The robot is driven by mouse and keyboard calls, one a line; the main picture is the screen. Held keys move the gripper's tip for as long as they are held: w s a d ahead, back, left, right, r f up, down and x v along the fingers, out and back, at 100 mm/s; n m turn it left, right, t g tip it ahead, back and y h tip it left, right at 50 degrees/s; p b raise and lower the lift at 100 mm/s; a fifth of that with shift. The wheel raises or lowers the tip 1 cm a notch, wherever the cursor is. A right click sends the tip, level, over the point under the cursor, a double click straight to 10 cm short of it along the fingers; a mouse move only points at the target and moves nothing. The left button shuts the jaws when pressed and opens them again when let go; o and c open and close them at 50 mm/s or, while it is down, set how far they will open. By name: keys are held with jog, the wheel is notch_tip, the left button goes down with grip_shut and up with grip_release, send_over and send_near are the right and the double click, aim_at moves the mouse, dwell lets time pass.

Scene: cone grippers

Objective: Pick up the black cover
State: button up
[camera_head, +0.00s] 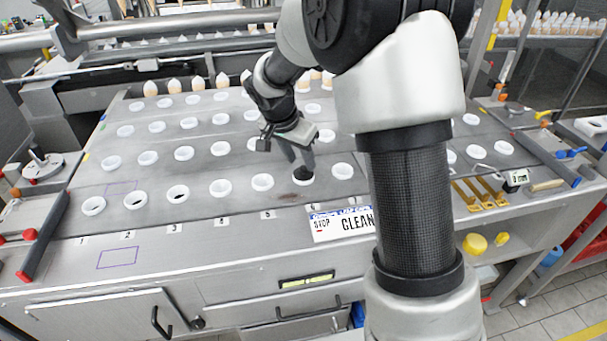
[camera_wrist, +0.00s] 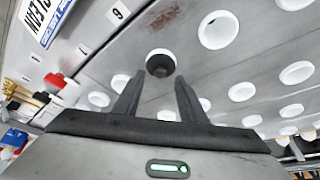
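The black cover (camera_head: 303,174) sits in a white ring in the front row of the grey worktop. In the wrist view the black cover (camera_wrist: 160,66) shows as a dark round thing inside its white ring, just beyond the fingertips. My gripper (camera_head: 298,159) points down over it from behind and looks close above it. In the wrist view my gripper (camera_wrist: 154,79) has its two fingers apart, with nothing between them. I cannot tell the exact gap between the fingertips and the cover.
Rows of white rings cover the worktop, such as the neighbouring ring (camera_head: 263,182) and the ring on the right (camera_head: 342,171). Two front-left rings (camera_head: 178,194) hold small dark bits. A "CLEAN" sign (camera_head: 328,226) is on the front edge. White-tipped cones (camera_head: 173,86) stand along the back.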

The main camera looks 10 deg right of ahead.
aim_at(303, 167)
jog(key=x, duration=0.3)
grip_shut()
jog(key=shift+r, duration=0.1)
